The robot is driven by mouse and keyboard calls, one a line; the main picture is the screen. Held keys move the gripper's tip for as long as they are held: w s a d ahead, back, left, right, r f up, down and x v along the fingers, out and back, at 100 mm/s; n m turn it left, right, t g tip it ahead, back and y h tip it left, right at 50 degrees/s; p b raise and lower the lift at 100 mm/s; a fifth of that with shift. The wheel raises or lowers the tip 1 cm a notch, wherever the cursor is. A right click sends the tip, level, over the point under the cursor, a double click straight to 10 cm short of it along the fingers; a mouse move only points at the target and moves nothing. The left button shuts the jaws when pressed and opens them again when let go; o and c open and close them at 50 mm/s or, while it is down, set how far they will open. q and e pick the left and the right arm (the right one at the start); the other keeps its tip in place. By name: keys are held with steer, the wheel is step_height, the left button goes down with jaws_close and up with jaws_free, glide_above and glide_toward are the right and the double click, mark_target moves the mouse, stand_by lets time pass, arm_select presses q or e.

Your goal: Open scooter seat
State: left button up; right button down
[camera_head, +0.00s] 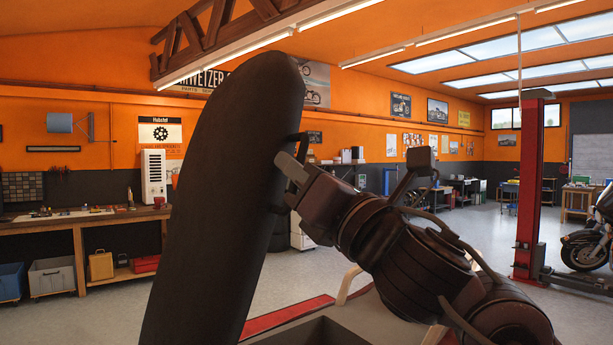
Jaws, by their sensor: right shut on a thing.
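The scooter seat (225,190) is a long, dark padded shape. It stands steeply raised, close in front of me at the left of centre, leaning a little to the right at its top. My right gripper (287,167) is at the seat's right edge, shut on the seat there; the exact contact is partly hidden by the fingers. Below and right of the seat, a dark opening (320,331) in the pale scooter body shows at the bottom edge. The seat's lower end is cut off by the picture. My left gripper is not in view.
A workbench (85,217) with bins below stands along the left wall. A red lift post (529,190) and a motorcycle (590,240) are at the right.

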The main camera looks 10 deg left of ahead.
steer(key=shift+f, duration=0.15)
steer(key=c, duration=1.5)
jaws_free()
steer(key=shift+s+d+f, duration=0.2)
steer(key=b+v, duration=0.3)
steer(key=v, duration=0.4)
steer(key=shift+b, duration=0.4)
steer(key=shift+s+a+r, duration=0.1)
